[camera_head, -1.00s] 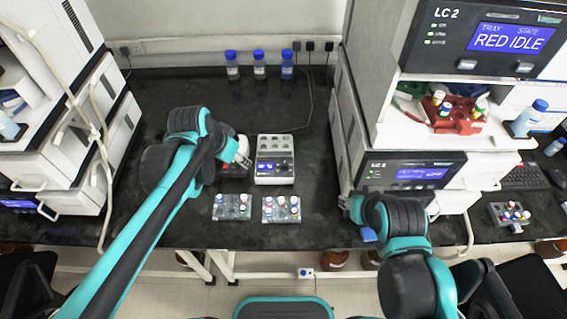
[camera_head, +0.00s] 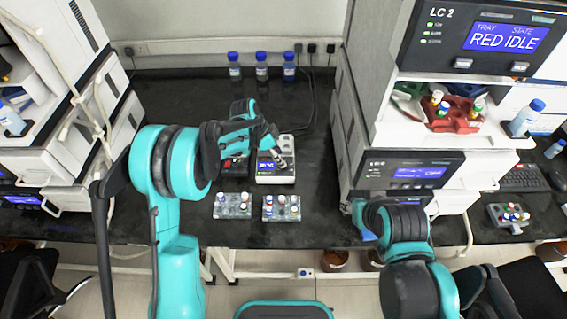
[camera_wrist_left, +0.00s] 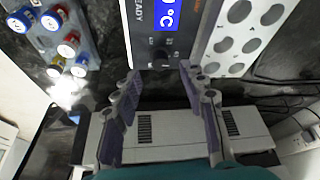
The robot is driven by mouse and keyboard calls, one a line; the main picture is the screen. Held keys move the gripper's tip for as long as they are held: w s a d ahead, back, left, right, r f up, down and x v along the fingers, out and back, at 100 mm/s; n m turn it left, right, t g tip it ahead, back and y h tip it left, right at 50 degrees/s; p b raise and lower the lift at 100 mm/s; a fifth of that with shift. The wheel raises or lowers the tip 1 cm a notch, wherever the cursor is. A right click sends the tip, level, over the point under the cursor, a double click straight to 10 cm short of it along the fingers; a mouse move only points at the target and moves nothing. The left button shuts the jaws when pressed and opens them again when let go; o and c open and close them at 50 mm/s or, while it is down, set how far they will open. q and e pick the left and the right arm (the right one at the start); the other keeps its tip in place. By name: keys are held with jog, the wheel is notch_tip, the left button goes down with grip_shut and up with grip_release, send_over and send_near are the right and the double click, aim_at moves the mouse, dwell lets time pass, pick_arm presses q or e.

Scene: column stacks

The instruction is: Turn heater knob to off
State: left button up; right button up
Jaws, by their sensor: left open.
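The heater (camera_head: 272,178) is a white box with a blue display, on the black bench in the head view. In the left wrist view the heater (camera_wrist_left: 205,40) shows a lit blue display with "°C", the word READY and a panel of round wells. Its dark knob (camera_wrist_left: 161,58) sits below the display. My left gripper (camera_wrist_left: 160,74) is open, its two fingers apart on either side of the knob, with no clear contact. In the head view the left gripper (camera_head: 279,150) hangs over the heater's right part. My right gripper (camera_head: 362,222) is beside the right instrument, its fingers unclear.
A dark device with a red display (camera_head: 236,166) stands left of the heater. Two vial racks, the left rack (camera_head: 232,214) and the right rack (camera_head: 281,215), lie in front. Blue-capped bottles (camera_head: 262,72) stand at the back. The LC 2 instrument (camera_head: 410,170) bounds the right side.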

pick_arm(q)
jog(key=b+x, duration=0.1)
jog(key=x, duration=0.3)
jog(key=shift+f, duration=0.2)
grip_shut()
